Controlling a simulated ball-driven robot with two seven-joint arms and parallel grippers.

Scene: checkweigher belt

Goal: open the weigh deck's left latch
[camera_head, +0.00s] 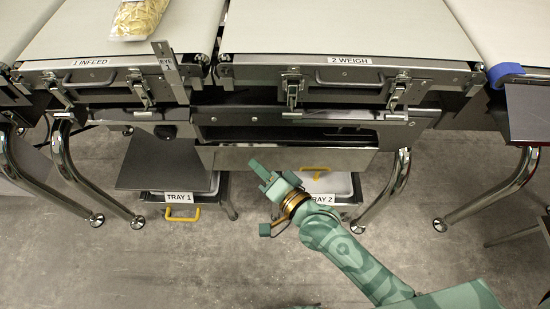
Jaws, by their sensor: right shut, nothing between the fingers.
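The weigh deck (255,72), labelled 2 WEIGH, is a metal-edged deck with a pale belt in the upper middle of the head view. Its left latch (291,90) is a small metal clasp on the front edge, left of the deck's handle; it is too small to tell whether it is fastened. A similar right latch (396,94) sits right of the handle. My right gripper (259,168) is shut and empty, below and a little left of the left latch, clear of it. My left gripper is not in view.
A metal panel (225,158) lies below the deck, just behind my right gripper. The infeed deck (100,72) stands at left with a bag of pale food (138,18). Tray 1 (150,196) and tray 2 (340,188) sit low underneath. Open floor lies in front.

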